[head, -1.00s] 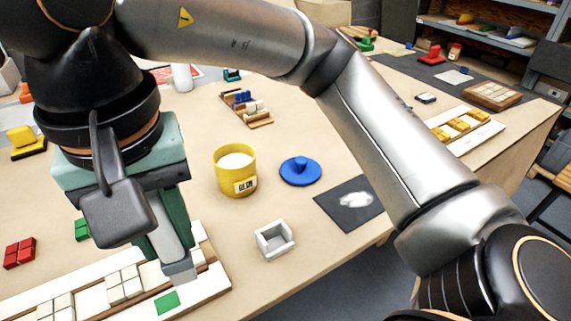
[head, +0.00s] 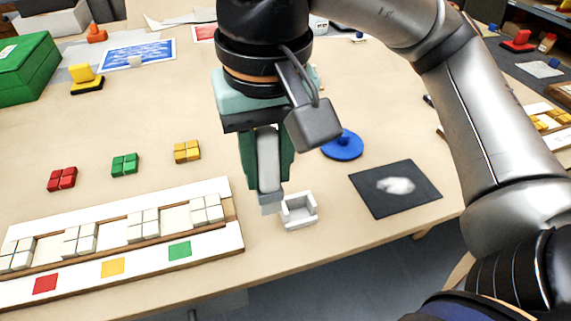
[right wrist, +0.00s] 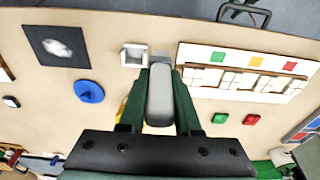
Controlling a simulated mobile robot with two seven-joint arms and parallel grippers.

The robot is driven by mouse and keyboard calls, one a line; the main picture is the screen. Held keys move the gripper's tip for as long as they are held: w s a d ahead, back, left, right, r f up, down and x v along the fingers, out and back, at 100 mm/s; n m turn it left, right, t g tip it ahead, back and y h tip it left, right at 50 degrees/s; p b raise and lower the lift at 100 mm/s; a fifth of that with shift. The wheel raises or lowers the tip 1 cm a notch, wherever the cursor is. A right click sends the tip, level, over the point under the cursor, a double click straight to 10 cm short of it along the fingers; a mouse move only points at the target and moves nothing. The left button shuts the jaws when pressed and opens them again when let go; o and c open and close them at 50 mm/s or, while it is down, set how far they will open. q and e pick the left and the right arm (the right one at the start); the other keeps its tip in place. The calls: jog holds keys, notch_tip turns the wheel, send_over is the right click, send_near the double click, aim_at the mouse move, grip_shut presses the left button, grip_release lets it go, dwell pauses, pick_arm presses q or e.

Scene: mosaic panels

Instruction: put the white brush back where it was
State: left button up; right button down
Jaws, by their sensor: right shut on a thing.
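My right gripper (head: 267,180) is shut on the white brush (head: 268,160), which hangs upright between the green fingers with its grey lower end down. The brush shows in the right wrist view (right wrist: 160,95) between the fingers of my right gripper (right wrist: 160,82). A small white open-topped holder (head: 310,213) stands on the table just right of the brush's lower end; it is empty as far as I see. In the right wrist view the holder (right wrist: 126,58) lies just left of the brush. The brush appears above the table; its exact height is unclear. My left gripper is not in view.
The mosaic panel (head: 225,238) lies to the left, with red (head: 62,179), green (head: 125,164) and yellow tiles (head: 187,152) behind it. A dark mat (head: 425,186) and blue disc (head: 343,150) lie right. The table's front edge is close to the holder.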

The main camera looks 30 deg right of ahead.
jog(key=shift+w+d+f+b, duration=0.3)
jog(key=shift+w+d+f, duration=0.2)
jog(key=shift+d+f, duration=0.9)
jog(key=shift+w+d+f+b, duration=0.4)
jog(key=shift+d+f, duration=0.35)
jog(key=shift+f, duration=1.15)
jog(key=shift+w+d+f+b, duration=0.2)
jog(key=shift+w+d+f, duration=0.35)
jog(key=shift+d+f, duration=0.85)
jog(key=shift+a+f, duration=0.3)
jog(key=shift+f, duration=0.15)
jog(key=c, duration=0.6)
grip_release()
